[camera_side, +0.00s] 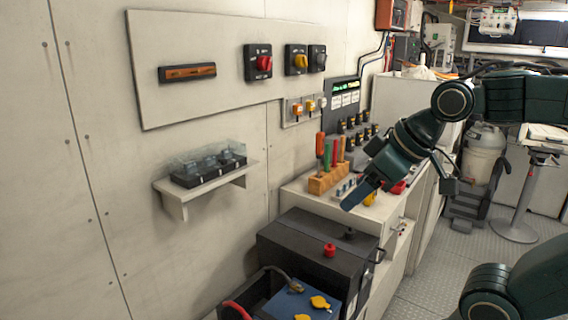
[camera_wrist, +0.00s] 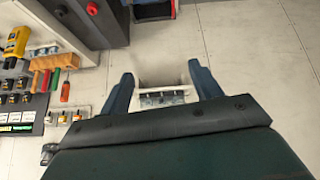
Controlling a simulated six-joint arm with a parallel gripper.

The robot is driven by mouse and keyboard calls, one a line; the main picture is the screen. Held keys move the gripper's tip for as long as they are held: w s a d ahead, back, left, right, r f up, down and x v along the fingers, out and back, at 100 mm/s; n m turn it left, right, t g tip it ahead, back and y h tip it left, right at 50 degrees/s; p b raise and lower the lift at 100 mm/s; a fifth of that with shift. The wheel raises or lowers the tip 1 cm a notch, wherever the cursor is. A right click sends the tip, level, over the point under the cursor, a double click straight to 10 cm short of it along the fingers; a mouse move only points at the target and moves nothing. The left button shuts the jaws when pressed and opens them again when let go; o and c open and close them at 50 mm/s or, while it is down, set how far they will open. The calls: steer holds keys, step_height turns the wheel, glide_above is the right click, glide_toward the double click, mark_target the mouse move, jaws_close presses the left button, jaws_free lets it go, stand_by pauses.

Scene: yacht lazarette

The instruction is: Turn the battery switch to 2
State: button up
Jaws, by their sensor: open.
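Three rotary switches sit on the pale wall panel (camera_side: 220,55): one with a red knob (camera_side: 264,63), one with a yellow knob (camera_side: 300,62) and one with a dark grey knob (camera_side: 319,59). Their labels are too small to read, so I cannot tell which is the battery switch or its position. My gripper (camera_side: 352,198) is at the right in the side view, pointing down-left, apart from the switches and lower than them. In the wrist view my gripper (camera_wrist: 161,84) has its fingers spread, with nothing held between them.
A small shelf (camera_side: 178,200) bears a clear-covered fuse block (camera_side: 208,168); the shelf also shows beyond the fingers in the wrist view (camera_wrist: 162,78). A wooden rack (camera_side: 323,182) holds screwdrivers near my gripper. A dark box (camera_side: 310,255) stands below. The wall before the switches is clear.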

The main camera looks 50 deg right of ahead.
steer(key=w+d+r+n+t, duration=0.35)
steer(key=w+r, duration=0.35)
steer(key=w, duration=0.5)
steer(key=n+t+h, duration=0.2)
steer(key=n+t, duration=0.3)
steer(key=t, duration=0.2)
glide_toward(269, 64)
steer(key=s, duration=0.4)
steer(key=shift+s+a, duration=0.2)
steer(key=shift+a, duration=0.05)
steer(key=shift+w, duration=0.2)
steer(key=shift+w+d, duration=0.3)
steer(key=shift+w, duration=1.9)
steer(key=shift+w+d, duration=0.25)
steer(key=shift+w, duration=2)
steer(key=shift+w+d, duration=0.3)
steer(key=shift+w, duration=1.9)
steer(key=c, duration=0.9)
